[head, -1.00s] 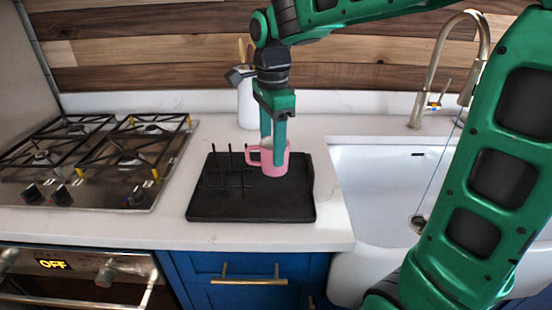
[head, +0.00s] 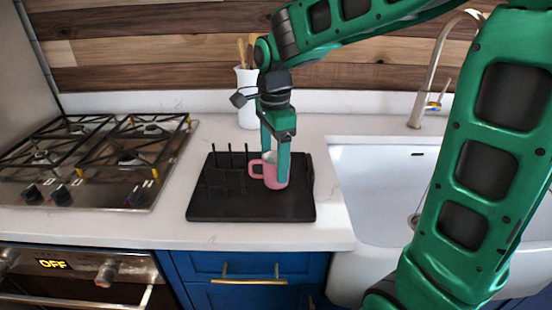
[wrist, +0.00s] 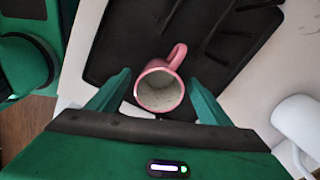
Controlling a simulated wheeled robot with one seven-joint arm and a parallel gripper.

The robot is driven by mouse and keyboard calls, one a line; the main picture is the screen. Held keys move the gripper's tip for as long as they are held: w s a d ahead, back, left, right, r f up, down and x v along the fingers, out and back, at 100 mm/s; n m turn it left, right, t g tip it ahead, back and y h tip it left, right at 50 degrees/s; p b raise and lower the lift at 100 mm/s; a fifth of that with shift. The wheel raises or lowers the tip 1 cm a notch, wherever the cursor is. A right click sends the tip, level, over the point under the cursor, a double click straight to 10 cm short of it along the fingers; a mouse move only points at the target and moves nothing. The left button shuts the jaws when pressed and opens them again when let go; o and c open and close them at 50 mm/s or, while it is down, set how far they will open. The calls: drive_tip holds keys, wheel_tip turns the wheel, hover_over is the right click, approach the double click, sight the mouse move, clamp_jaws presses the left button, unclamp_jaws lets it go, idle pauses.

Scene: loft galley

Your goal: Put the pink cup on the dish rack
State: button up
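The pink cup (head: 271,177) stands upright on the flat right part of the black dish rack (head: 255,207), its handle pointing left towards the pegs in the head view. In the wrist view the cup (wrist: 160,107) is seen from above, its pale speckled inside empty. My gripper (head: 274,167) points down over it. One finger passes in front of the cup and hides part of it. In the wrist view my gripper (wrist: 159,76) has a finger on each side of the cup, with a narrow gap on both sides, so it looks open around it.
The rack's upright pegs (head: 230,157) stand left of the cup. A white utensil holder (head: 246,98) stands behind the rack. The gas hob (head: 105,160) is to the left, the white sink (head: 375,185) to the right. A white mug-like thing (wrist: 298,122) shows in the wrist view.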

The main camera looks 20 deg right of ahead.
wheel_tip(320, 180, up, 12)
drive_tip(key=s+d+f+n, duration=0.5)
drive_tip(key=s+d+f, duration=0.2)
drive_tip(key=s, duration=0.5)
drive_tip(key=s+d+f+n, duration=0.6)
drive_tip(key=s+d+f, duration=0.2)
drive_tip(key=s+d, duration=0.3)
drive_tip(key=shift+s+f+n, duration=0.15)
drive_tip(key=shift+s+n, duration=0.15)
drive_tip(key=shift+s, duration=0.4)
drive_tip(key=shift+d, duration=0.1)
drive_tip(key=shift+s, duration=0.1)
